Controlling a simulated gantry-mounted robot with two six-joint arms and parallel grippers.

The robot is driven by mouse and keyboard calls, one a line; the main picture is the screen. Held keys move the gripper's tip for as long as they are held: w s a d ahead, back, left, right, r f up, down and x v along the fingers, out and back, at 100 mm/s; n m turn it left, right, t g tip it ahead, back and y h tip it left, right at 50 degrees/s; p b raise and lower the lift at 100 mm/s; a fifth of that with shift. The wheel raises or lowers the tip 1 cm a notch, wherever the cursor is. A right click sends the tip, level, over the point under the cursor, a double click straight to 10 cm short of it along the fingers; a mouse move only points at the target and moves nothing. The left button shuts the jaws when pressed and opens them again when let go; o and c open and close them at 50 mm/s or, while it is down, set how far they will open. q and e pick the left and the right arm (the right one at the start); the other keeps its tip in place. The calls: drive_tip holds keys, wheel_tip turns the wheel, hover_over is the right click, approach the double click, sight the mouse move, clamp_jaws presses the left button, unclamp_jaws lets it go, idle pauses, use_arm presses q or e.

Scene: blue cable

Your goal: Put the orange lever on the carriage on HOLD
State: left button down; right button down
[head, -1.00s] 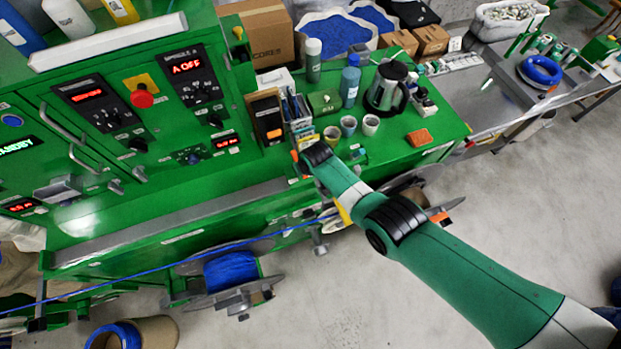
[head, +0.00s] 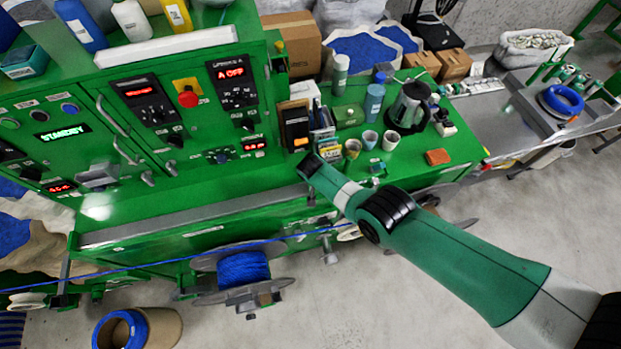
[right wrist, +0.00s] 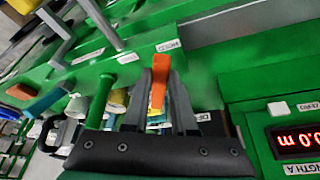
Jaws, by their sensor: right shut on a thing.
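The orange lever (right wrist: 160,82) stands in the middle of the right wrist view, its top end close to a white HOLD label (right wrist: 168,45). My right gripper (right wrist: 162,78) is shut on the lever, one grey finger on each side of it. A second white label, partly covered, is beside the right finger. In the head view my right arm reaches in from the right to the green machine's front ledge, and its wrist hides the lever, the fingers and most of the carriage. My left gripper is in neither view.
A blue cable (head: 150,264) runs along the machine's front past a blue spool (head: 243,268).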

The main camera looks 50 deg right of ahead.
drive_tip(key=shift+r, duration=0.1)
drive_tip(key=c, duration=0.7)
unclamp_jaws()
